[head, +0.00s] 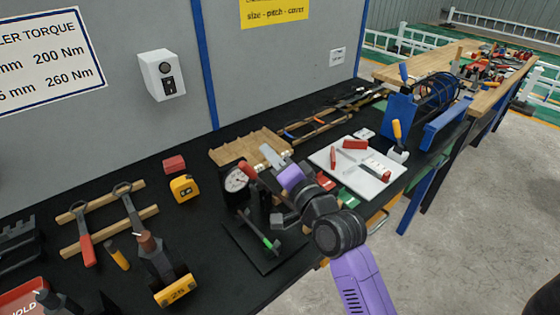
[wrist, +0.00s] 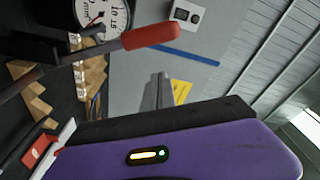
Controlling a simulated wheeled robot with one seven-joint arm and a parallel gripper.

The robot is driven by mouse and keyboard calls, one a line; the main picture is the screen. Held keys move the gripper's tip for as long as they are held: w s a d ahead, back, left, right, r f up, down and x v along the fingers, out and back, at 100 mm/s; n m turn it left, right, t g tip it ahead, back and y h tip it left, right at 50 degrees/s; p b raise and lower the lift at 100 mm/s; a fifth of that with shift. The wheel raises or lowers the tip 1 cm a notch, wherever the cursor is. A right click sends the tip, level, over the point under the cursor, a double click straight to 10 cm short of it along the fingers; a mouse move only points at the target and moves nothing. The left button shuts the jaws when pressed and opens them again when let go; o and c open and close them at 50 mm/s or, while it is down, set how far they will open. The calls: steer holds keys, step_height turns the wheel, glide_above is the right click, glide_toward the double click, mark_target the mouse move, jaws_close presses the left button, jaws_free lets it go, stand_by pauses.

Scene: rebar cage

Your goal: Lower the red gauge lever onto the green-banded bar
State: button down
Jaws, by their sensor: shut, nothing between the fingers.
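The red gauge lever (head: 247,171) sticks up beside the round white dial (head: 236,181) on a dark stand. In the wrist view the lever's red grip (wrist: 150,36) ends a grey rod, with the dial (wrist: 98,18) behind it. The green-banded bar (head: 268,241) lies on the stand's black base plate, below the raised lever. My gripper (head: 270,155) is close to the right of the red grip in the head view. In the wrist view my gripper (wrist: 156,90) is shut and empty, with a visible gap from the grip. Part of the stand is hidden behind my arm.
A wooden rack (head: 240,147) stands behind the gauge. A white board (head: 355,170) with red pieces lies to the right. A yellow tape measure (head: 184,188), a red block (head: 174,164) and wrenches on wooden strips (head: 105,217) lie left. Black bench surface is clear between them.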

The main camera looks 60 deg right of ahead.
steer(key=shift+a+f+p, duration=0.25)
steer(key=shift+a+f, duration=0.25)
steer(key=shift+a, duration=0.4)
steer(key=shift+a+f+p, duration=0.2)
steer(key=shift+a+f, duration=0.25)
steer(key=shift+a, duration=0.45)
steer(key=shift+a, duration=0.1)
